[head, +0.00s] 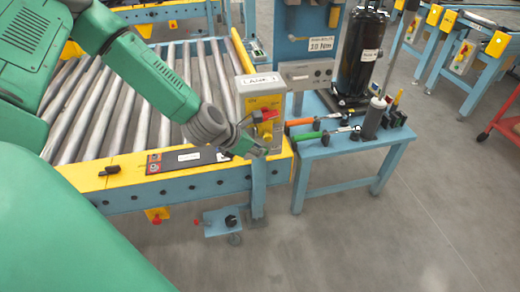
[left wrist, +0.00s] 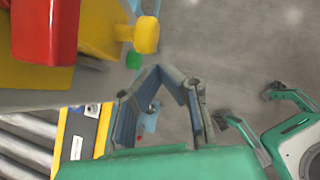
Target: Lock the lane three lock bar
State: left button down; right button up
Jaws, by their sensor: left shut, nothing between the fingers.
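A yellow and grey control box (head: 262,98) with a small white label stands at the conveyor's front right corner. A red handle (head: 266,115) is on its face. In the left wrist view a large red part (left wrist: 42,32), a yellow knob (left wrist: 146,35) and a green button (left wrist: 134,60) show close up. My left gripper (head: 258,150) is at the box's lower front, shut and empty; its fingers (left wrist: 178,76) show below the knob, apart from it. My right gripper (left wrist: 245,104) shows at the right of the left wrist view, fingers apart. I cannot tell which part is the lock bar.
The roller conveyor (head: 128,90) has a yellow front rail with a dark labelled plate (head: 187,159) on it. A blue bench (head: 345,147) to the right carries orange- and green-handled tools, a dark bottle and a black cylinder (head: 362,55).

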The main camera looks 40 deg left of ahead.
pick_arm(q)
jog(key=s+f+p+v, duration=0.1)
jog(key=p+v, duration=0.2)
jog(key=v, duration=0.6)
jog(key=shift+s+a, duration=0.4)
jog(key=shift+a+f, duration=0.1)
